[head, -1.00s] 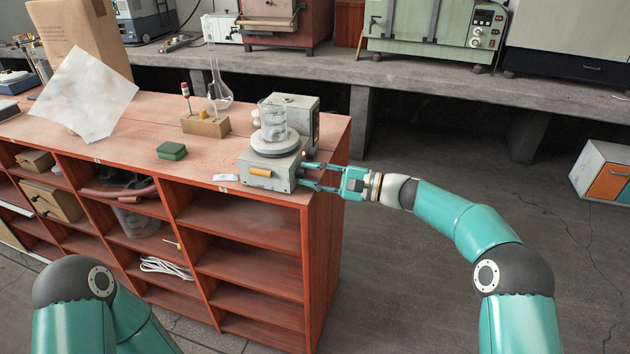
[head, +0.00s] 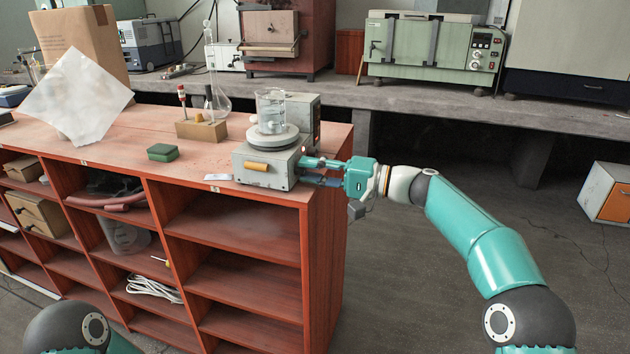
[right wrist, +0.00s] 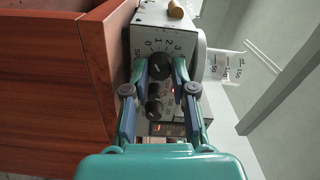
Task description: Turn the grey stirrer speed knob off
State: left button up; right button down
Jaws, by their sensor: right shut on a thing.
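The stirrer is a grey box (head: 262,176) on the right end of the red shelf unit, with a round white plate and a glass beaker (head: 270,108) on top. The right wrist view shows its panel, with a dark grey knob (right wrist: 160,66) beside a printed number scale that includes 0 and 3. Two smaller dark knobs (right wrist: 153,108) sit below it. My right gripper (right wrist: 160,64) has its fingertips on both sides of the scaled knob and is shut on it. In the head view my right gripper (head: 303,170) reaches the box's right side. My left gripper is out of view.
A green box (head: 167,152), a wooden block (head: 202,130) with small items and a glass flask (head: 219,100) stand on the shelf unit (head: 230,215). Floor right of the unit is open.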

jog(key=shift+s+a+f+n, duration=0.1)
jog(key=shift+a+f+n, duration=0.2)
jog(key=shift+n, duration=0.1)
jog(key=c, duration=0.9)
grip_release()
jog(key=shift+c, duration=0.2)
jog(key=shift+d+r, duration=0.1)
jog(key=shift+d, duration=0.15)
jog(key=shift+d, duration=0.3)
jog(key=v, duration=1.1)
